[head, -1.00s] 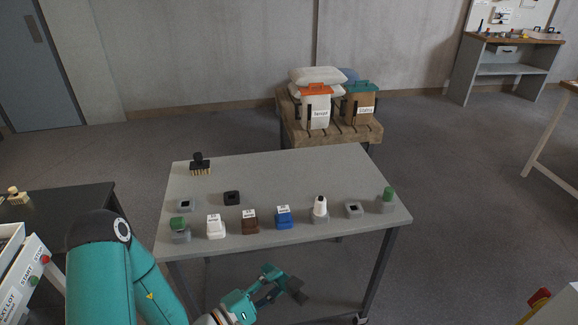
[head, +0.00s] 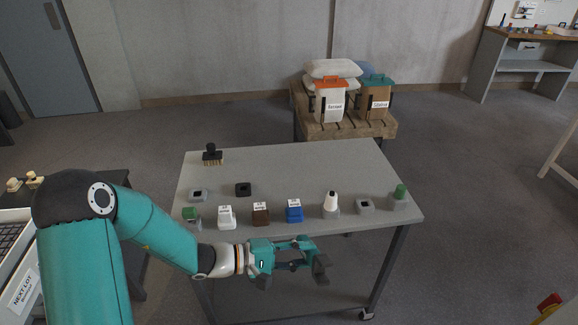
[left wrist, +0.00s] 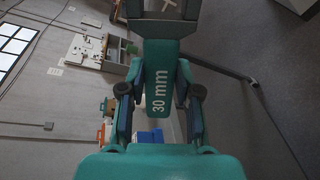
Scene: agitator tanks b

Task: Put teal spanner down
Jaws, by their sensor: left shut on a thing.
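The teal spanner (left wrist: 160,75), marked "30 mm", shows in the left wrist view. My left gripper (left wrist: 160,98) is shut on it, with a finger on either side. In the head view my left gripper (head: 304,253) is in front of the grey table's (head: 300,168) near edge, pointing right. There the spanner is hard to tell apart from the fingers. My right gripper is not in view.
Along the table's front stand a white block (head: 227,217), a brown block (head: 261,215), a blue block (head: 294,212), a white-topped piece (head: 331,203) and a green-topped piece (head: 399,196). A brush (head: 212,155) stands at back left. The back middle and right are clear.

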